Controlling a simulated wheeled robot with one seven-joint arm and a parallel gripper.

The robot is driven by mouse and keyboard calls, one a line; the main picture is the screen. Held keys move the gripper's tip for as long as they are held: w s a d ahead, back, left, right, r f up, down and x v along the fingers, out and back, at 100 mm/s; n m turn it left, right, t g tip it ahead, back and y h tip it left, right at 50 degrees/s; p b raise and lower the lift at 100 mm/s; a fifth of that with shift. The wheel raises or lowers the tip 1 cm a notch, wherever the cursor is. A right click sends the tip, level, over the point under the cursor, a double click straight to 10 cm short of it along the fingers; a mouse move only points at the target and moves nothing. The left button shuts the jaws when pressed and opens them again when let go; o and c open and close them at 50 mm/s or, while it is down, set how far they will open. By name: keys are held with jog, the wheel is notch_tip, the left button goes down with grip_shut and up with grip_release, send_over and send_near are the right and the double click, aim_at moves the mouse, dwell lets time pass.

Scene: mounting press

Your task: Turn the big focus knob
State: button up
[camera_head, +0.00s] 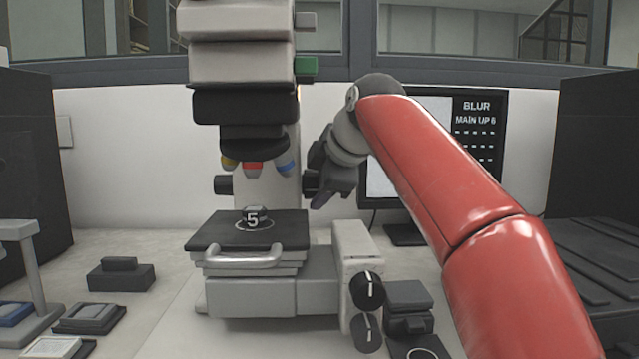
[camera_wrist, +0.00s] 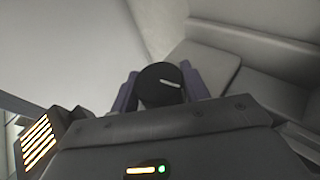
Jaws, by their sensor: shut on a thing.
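The microscope (camera_head: 243,60) stands at the middle left of the head view, with a dark focus knob (camera_head: 310,184) on the right side of its column. My gripper (camera_head: 321,194) is at this knob. In the wrist view the knob (camera_wrist: 160,88) is round and black, with a white line pointing right. The purple fingers of my gripper stand on either side of it, shut on it. The monitor (camera_head: 480,130) behind my arm reads "BLUR" and "MAIN UP 6"; my arm hides part of it.
A stage (camera_head: 215,233) with a round sample (camera_head: 256,215) marked 5 lies below the lenses. Two black knobs, an upper one (camera_head: 367,290) and a lower one (camera_head: 366,333), sit at the base's front right. Dark blocks (camera_head: 121,277) lie at the left. A dark cabinet (camera_head: 600,150) stands at right.

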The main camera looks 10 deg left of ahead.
jog(key=o, duration=1)
jog(key=shift+v, duration=3.85)
